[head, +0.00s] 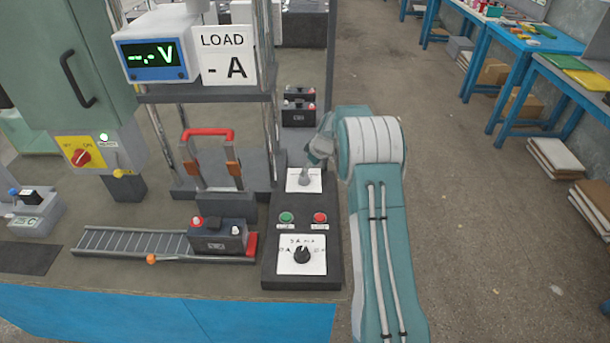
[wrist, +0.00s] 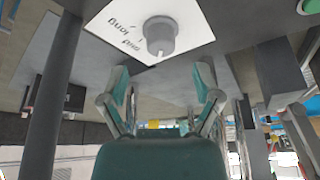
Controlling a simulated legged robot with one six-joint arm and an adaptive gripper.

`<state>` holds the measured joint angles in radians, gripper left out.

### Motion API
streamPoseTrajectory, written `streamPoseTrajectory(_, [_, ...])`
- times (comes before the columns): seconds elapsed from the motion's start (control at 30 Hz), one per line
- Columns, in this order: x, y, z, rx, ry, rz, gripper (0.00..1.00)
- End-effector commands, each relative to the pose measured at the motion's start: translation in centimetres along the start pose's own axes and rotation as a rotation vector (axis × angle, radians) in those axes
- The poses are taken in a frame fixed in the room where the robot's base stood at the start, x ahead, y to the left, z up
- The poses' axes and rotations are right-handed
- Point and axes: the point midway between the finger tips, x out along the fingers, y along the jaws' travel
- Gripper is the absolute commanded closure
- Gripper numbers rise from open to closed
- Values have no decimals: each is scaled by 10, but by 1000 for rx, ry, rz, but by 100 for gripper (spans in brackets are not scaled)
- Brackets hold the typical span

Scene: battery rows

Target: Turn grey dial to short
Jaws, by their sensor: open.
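The grey dial (head: 305,176) sits on a white plate (head: 291,186) at the back of the dark control panel. In the wrist view the dial (wrist: 160,36) is at the top, with a small pale mark on its lower edge. Upside-down lettering on its plate (wrist: 110,30) lies left of the dial; I cannot read it surely. My gripper (wrist: 160,98) is open and empty, its two fingers apart below the dial and not touching it. In the head view my gripper (head: 319,150) is just above and right of the dial, partly hidden by my arm.
The panel (head: 270,270) also carries a green button (head: 286,217), a red button (head: 320,217) and a black knob (head: 302,254). A battery (head: 218,236) on a rail stands left. Metal posts and the meter rack (head: 205,95) rise behind left. Open floor lies right.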

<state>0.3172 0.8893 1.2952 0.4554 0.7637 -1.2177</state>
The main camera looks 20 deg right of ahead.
Motion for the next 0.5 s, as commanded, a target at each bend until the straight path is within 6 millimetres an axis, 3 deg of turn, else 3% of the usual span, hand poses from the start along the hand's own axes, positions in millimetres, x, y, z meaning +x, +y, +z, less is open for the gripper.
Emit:
streamPoseTrajectory(0.23, [-49,1,0,-1,-1,1,18])
streamPoseTrajectory(0.5, [-65,0,1,0,-2,-1,18])
